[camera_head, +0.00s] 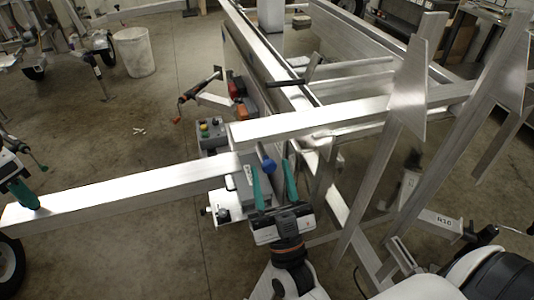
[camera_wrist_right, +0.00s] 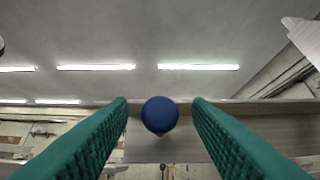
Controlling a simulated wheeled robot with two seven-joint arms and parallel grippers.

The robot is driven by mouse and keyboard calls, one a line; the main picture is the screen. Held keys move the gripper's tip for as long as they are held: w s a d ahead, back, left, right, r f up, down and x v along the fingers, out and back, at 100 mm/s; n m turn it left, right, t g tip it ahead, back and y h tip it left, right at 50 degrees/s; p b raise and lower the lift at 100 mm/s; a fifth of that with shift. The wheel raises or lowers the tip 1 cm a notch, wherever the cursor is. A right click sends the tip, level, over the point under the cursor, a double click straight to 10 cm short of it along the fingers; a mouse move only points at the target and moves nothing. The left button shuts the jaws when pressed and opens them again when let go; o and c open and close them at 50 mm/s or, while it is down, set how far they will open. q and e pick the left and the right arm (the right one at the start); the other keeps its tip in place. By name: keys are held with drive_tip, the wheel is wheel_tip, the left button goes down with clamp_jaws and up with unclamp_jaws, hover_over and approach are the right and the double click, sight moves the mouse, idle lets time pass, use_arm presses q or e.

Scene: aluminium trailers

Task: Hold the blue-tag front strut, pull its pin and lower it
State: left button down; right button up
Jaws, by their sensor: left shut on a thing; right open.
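A long aluminium strut (camera_head: 125,190) runs from the trailer frame to the left edge of the head view. My left gripper (camera_head: 30,188) is at its outer left end, with a green finger against the bar. The blue round pin knob (camera_head: 268,165) is beside the strut's inner end. My right gripper (camera_head: 274,186) is open, its green fingers on either side of the knob. In the right wrist view, the knob (camera_wrist_right: 160,115) is centred between the fingers and appears clear of both. The pin's shaft is hidden. I cannot make out a blue tag.
A control box with coloured buttons (camera_head: 209,135) and an orange-gripped crank (camera_head: 185,100) are just behind the strut. Upright aluminium struts (camera_head: 405,130) stand to the right of my right gripper. A white bucket (camera_head: 134,52) is far back. The floor behind the strut is mostly clear.

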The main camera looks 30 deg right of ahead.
sight(270, 170)
drive_tip(key=shift+x, duration=2.15)
drive_tip(key=shift+c, duration=0.4)
clamp_jaws()
